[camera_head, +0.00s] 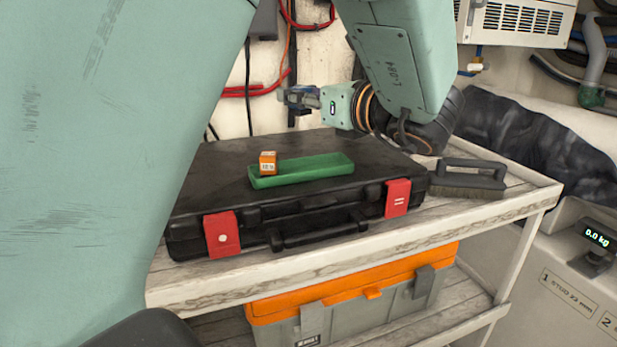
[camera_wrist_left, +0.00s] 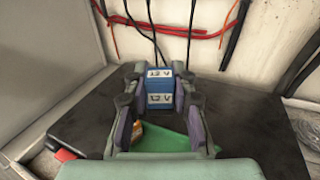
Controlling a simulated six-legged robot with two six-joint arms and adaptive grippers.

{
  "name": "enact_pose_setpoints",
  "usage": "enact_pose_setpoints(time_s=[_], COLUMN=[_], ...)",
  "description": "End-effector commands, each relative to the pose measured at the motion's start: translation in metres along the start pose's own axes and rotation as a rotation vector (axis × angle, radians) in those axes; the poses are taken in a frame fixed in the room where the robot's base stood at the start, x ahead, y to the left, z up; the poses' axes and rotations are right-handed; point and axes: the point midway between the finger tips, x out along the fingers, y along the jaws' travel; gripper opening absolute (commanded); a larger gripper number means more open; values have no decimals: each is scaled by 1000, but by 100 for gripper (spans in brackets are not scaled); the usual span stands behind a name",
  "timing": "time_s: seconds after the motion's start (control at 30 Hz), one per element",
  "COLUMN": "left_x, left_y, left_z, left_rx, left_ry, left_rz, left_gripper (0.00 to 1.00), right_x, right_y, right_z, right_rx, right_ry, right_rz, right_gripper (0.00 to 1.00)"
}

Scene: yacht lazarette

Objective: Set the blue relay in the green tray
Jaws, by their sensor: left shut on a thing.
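The blue relay (camera_wrist_left: 160,86) shows in the left wrist view, with white label patches, between the two fingers of my left gripper (camera_head: 299,97). The gripper is shut on it and holds it in the air above the rear of the black case. In the head view the relay is hard to tell from the fingertips. The green tray (camera_head: 318,170) lies on the case lid, below and in front of the gripper. It also shows partly in the left wrist view (camera_wrist_left: 170,138), behind the fingers. My right gripper is not in view.
An orange relay (camera_head: 268,163) stands in the left end of the tray; the tray's right part is empty. The black case (camera_head: 210,185) with red latches lies on a shelf. A brush (camera_head: 468,180) sits right of it. Red and black cables (camera_head: 262,88) hang along the wall behind.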

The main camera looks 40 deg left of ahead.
Motion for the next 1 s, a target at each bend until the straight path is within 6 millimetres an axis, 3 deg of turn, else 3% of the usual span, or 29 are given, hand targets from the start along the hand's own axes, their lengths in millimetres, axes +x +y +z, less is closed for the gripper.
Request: enact_pose_setpoints(time_s=[0.13, 0.4, 0.67, 0.83, 1.0], left_x=[-2, -2, -1, 1, 2], left_y=[3, 4, 3, 3, 3], left_z=[-11, -57, -76, -101, -103], left_rx=[3, 5, 3, 5, 0], left_ry=[-1, 0, 0, 0, 0], left_rz=[9, 9, 7, 6, 6], left_gripper=[1, 1, 1, 1, 1], right_x=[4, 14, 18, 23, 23], right_y=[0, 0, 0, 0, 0], right_z=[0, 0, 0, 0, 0], right_rx=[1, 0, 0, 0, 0], right_ry=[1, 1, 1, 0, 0], right_rz=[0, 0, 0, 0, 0], right_gripper=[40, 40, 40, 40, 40])
